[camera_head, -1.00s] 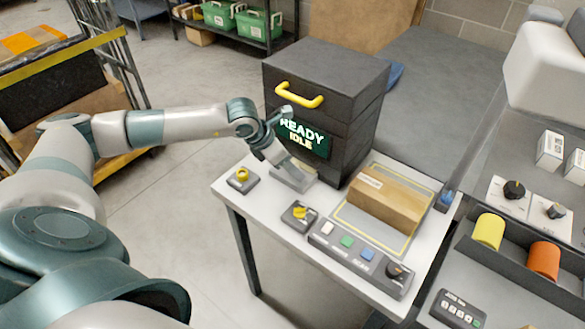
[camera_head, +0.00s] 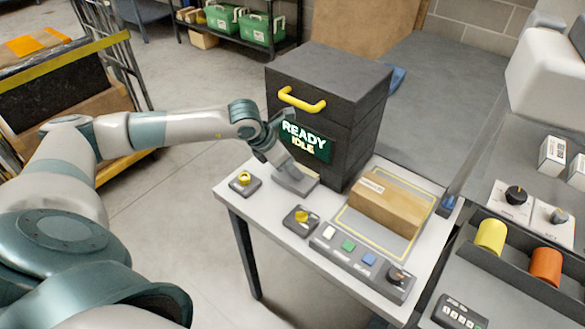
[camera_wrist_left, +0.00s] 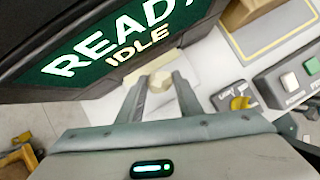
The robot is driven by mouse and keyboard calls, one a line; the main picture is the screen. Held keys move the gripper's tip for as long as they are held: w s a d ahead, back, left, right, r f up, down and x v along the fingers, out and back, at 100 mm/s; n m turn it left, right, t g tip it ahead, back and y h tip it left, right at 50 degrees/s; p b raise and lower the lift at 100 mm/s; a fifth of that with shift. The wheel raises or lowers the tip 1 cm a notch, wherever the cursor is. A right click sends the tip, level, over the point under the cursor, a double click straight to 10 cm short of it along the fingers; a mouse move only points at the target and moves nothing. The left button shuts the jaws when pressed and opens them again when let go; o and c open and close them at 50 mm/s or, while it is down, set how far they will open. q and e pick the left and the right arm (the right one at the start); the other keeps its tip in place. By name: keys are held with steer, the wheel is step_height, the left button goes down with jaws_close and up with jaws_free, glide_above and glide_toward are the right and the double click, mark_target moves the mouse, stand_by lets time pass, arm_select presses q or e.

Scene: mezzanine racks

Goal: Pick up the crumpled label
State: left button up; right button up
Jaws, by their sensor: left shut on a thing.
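The crumpled label (camera_wrist_left: 160,82) is a small pale beige wad between the fingertips of my left gripper in the left wrist view. My left gripper (camera_wrist_left: 163,92) is shut on it. In the head view my left gripper (camera_head: 286,172) is low at the front foot of the dark printer-like machine (camera_head: 335,85), over a small grey tray (camera_head: 298,185). The label is hidden there behind the gripper. I cannot tell whether the label still touches the surface below. My right gripper is not in view.
The machine has a yellow handle (camera_head: 301,99) and a READY IDLE screen (camera_head: 306,141) close to my gripper. On the white table (camera_head: 270,214) are a yellow-knobbed box (camera_head: 245,182), a rotary switch (camera_head: 301,217), a button panel (camera_head: 360,262) and a cardboard box (camera_head: 389,204).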

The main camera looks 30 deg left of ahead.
arm_select(q)
step_height(320, 180, up, 4)
steer(key=shift+d+f+p, duration=0.1)
steer(key=shift+p, duration=0.4)
steer(key=s+d+r+p, duration=0.1)
steer(key=s+d+r, duration=0.1)
steer(key=d+r, duration=0.4)
steer(key=d, duration=0.5)
steer(key=shift+s+r+p, duration=0.25)
steer(key=shift+s+p, duration=0.05)
steer(key=shift+s, duration=0.1)
